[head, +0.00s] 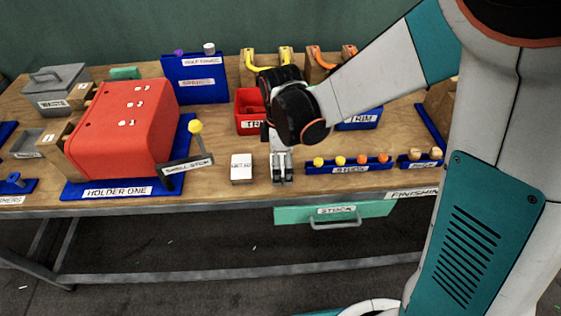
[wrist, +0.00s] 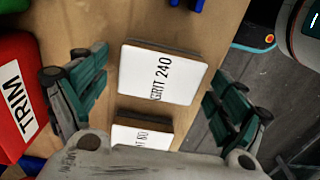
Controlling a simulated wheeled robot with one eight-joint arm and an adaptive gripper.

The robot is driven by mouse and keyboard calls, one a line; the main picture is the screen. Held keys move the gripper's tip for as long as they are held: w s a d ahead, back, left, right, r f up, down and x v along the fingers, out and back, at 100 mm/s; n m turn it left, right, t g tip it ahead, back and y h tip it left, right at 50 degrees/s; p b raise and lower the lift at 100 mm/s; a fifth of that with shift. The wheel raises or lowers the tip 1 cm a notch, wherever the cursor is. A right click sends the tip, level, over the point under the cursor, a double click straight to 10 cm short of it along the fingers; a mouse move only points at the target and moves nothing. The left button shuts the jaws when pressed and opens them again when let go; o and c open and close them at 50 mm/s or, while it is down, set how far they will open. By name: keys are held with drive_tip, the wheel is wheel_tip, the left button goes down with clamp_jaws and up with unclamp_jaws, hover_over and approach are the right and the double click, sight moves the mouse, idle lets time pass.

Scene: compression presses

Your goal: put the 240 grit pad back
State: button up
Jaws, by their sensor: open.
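The 240 grit pad (wrist: 160,78), a dark block with a white top marked GRIT 240, lies in the middle of the wrist view. My gripper (wrist: 157,92) is open, with one finger to each side of this pad in that view and visibly apart from it. A second white-topped pad (wrist: 138,135) lies close below it, its label partly cut off by my gripper. In the head view my gripper (head: 282,181) points down at the front of the table. One white-topped pad (head: 241,168) shows just left of it. I cannot tell its grit there.
A red bin (head: 245,118) stands behind my gripper; its TRIM wall (wrist: 22,105) shows in the wrist view. A blue rack (head: 350,169) with several balls is to the right. The SMALL STOCK sign (head: 186,168) and a red press (head: 130,120) are left. The table edge is close in front.

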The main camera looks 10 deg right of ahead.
wheel_tip(320, 180, up, 12)
drive_tip(key=p, duration=0.8)
drive_tip(key=shift+p, duration=0.3)
